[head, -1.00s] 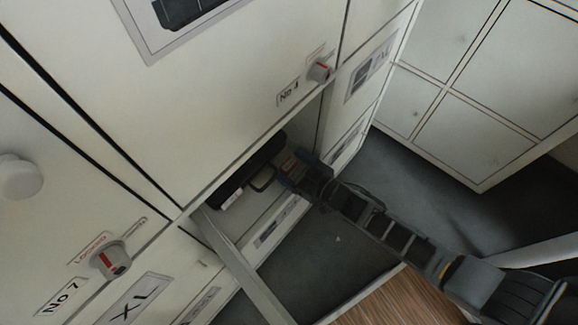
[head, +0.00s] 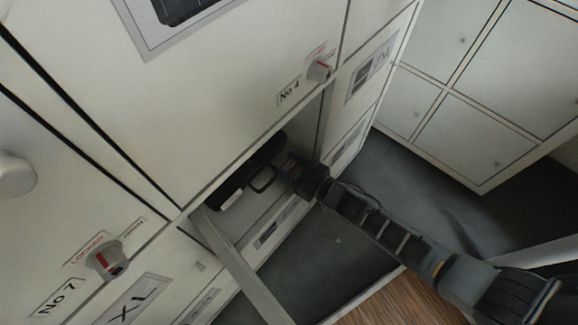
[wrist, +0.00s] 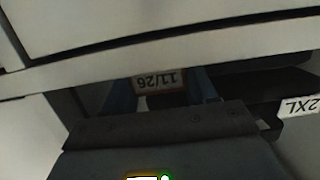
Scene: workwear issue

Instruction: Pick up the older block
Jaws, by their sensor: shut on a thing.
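A block with a date label reading 11/26 (wrist: 160,80), upside down in the wrist view, sits between the bluish fingers of my gripper (wrist: 162,92). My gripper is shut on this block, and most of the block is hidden. In the head view my gripper (head: 284,164) reaches into the open compartment (head: 282,205) below the No 4 door. A black item (head: 262,155) with a white label lies to its left there; the wrist view shows a dark item (wrist: 262,88) with a 2XL tag at the right. I see no second date label.
The No 4 door (head: 235,110) and the No 7 door (head: 60,210) have knobs that stick out. An open door panel (head: 242,268) stands edge-on below the compartment. White lockers (head: 480,115) stand at the right, with dark floor between.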

